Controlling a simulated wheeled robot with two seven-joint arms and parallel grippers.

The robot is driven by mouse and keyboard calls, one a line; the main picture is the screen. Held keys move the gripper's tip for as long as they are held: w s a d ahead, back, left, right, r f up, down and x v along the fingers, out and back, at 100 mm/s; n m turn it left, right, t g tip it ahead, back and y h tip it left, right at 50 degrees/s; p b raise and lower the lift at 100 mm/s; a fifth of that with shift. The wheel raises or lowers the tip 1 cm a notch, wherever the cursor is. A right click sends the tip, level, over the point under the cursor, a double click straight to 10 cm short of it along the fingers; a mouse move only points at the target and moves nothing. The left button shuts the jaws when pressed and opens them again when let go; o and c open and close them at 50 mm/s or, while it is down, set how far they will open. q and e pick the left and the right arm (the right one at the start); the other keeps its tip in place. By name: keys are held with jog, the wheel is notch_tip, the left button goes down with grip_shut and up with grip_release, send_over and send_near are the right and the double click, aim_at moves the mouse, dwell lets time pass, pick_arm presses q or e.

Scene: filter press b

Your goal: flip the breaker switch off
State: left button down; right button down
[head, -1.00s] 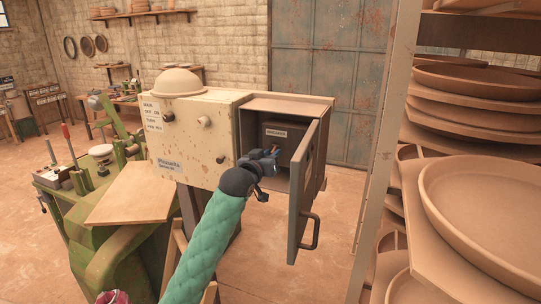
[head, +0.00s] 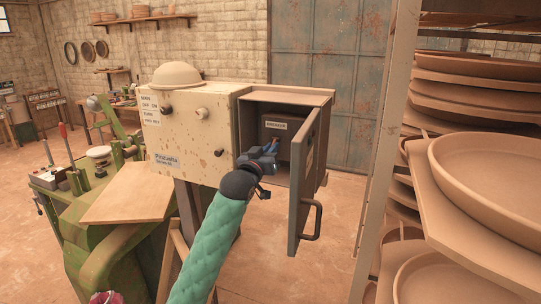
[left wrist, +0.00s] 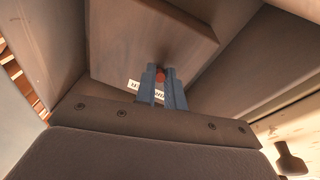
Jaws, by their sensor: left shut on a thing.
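The open cabinet (head: 290,97) holds a brown breaker box (head: 289,125) with a "BREAKER" label. My left gripper (head: 272,149) reaches into the cabinet in front of the box's lower part. In the left wrist view, its two blue-grey fingers (left wrist: 161,84) are shut on the small orange-red breaker switch (left wrist: 160,76), which shows between the fingertips against the box face. The fingers hide most of the switch, so I cannot tell its position. A white label (left wrist: 135,86) is partly hidden behind the fingers.
The cabinet door (head: 305,185) stands open to the right of my left arm, with a dark handle (head: 318,220). A cream control panel (head: 190,135) with knobs is to the left. A rack of clay dishes (head: 480,190) fills the right side.

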pick_arm(q)
jog(key=c, duration=1.5)
grip_release()
pick_arm(e)
jog(key=shift+w+a, duration=0.1)
